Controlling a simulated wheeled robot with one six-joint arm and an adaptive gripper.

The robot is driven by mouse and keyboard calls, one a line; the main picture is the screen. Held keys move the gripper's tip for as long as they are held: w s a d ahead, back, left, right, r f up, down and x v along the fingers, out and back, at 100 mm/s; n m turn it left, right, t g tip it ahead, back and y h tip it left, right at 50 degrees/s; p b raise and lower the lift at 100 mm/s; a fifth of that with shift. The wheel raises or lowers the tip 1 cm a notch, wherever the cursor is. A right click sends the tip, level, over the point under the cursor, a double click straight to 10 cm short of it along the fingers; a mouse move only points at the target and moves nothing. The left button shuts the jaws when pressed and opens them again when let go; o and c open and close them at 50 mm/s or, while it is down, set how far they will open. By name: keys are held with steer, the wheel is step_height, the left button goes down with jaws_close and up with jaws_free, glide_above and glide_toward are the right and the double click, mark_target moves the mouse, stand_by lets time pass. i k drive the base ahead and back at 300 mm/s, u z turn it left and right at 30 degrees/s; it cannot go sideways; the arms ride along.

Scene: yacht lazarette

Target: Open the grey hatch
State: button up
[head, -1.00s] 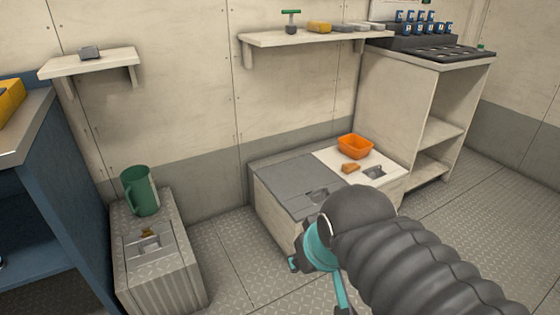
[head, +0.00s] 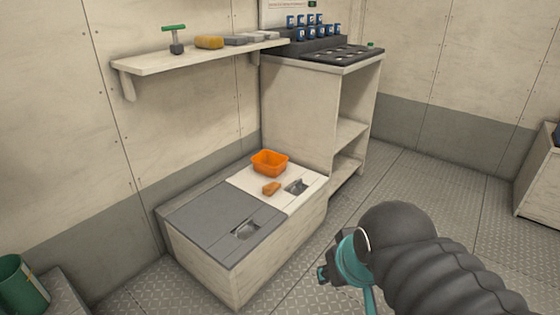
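The grey hatch (head: 205,217) is the left part of the top of a low cream locker (head: 205,272) against the wall. It lies flat and closed, with a recessed metal pull (head: 245,230) near its front right edge. A white hatch (head: 292,203) lies beside it on the right, with its own recessed pull (head: 297,187). My arm comes in from the lower right, and its teal end is to the right of the locker, apart from the hatch.
On the white hatch stand an orange bin (head: 269,164) and a small orange block (head: 271,189). A shelf (head: 190,58) hangs above. A tall cabinet (head: 300,105) stands behind right. The floor (head: 430,170) to the right is clear.

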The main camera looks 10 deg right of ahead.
mark_target(226, 223)
steer(key=z, duration=0.25)
steer(key=i, duration=1.15)
steer(key=u, duration=0.55)
